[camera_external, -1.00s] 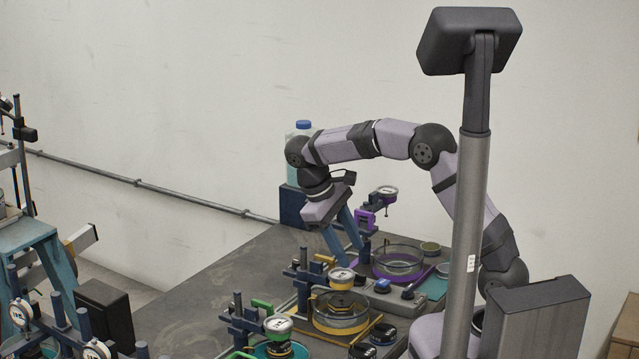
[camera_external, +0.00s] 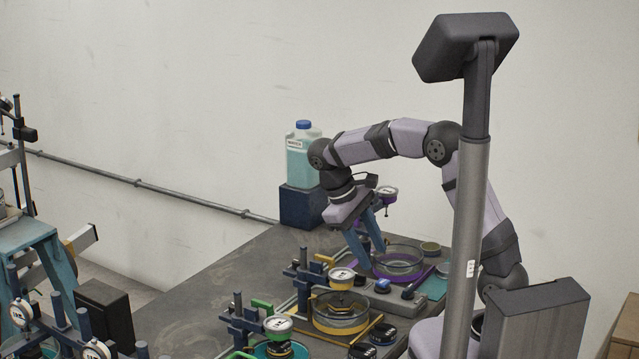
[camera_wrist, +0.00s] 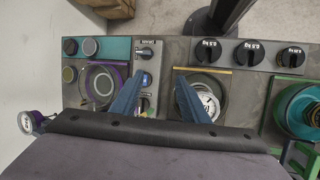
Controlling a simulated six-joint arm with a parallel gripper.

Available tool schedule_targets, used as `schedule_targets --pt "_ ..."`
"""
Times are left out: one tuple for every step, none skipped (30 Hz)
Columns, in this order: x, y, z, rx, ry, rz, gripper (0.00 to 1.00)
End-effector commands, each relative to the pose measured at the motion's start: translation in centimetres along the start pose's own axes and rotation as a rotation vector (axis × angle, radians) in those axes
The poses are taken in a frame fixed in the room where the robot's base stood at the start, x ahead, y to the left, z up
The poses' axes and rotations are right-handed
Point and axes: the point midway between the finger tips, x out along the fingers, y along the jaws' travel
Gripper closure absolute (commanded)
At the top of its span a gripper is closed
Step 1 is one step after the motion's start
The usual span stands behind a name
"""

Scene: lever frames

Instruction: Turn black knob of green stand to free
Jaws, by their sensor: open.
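The green stand (camera_external: 262,305) is at the bottom of the external view, with a dial gauge (camera_external: 278,324) over a teal dish. In the wrist view its green frame (camera_wrist: 301,158) shows at the lower right, beside the teal dish (camera_wrist: 300,112). My gripper (camera_external: 373,257) is open and empty, with blue fingers pointing down near the purple stand, well away from that knob. The wrist view shows both fingers (camera_wrist: 158,82) apart.
A yellow stand (camera_external: 340,312) stands between my gripper and the green stand. The purple stand (camera_external: 387,192) is near my fingers. A bottle (camera_external: 302,158) on a dark block (camera_external: 302,205) is at the back. Bare table (camera_external: 215,290) lies to the left.

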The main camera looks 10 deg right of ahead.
Motion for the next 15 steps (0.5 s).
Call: schedule_targets --pt "-0.1 0.0 0.0 0.000 0.001 0.000 0.59" --pt "-0.2 0.1 0.0 0.000 0.001 0.000 0.59" --pt "-0.6 0.2 0.1 0.001 0.002 0.000 0.59" --pt "-0.9 0.3 0.2 0.001 0.003 0.000 0.59" --pt "-1.3 0.4 0.3 0.001 0.003 0.000 0.59" --pt "-2.0 0.6 0.5 0.001 0.005 0.000 0.59" --pt "-2.6 0.8 0.7 0.001 0.005 0.000 0.59" --pt "-3.1 1.0 0.8 0.001 0.006 0.000 0.59" --pt "-3.9 1.2 1.1 0.002 0.006 0.000 0.59" --pt "-4.6 1.5 1.3 0.002 0.007 0.000 0.59" --pt "-5.2 1.7 1.5 0.001 0.006 0.000 0.59" --pt "-6.0 1.9 1.8 0.001 0.006 0.000 0.59" --pt "-6.7 2.2 2.0 0.002 0.006 0.000 0.59" --pt "-7.3 1.7 1.6 0.012 0.011 -0.004 0.59" --pt "-8.0 0.8 0.7 0.040 0.026 -0.012 0.59"
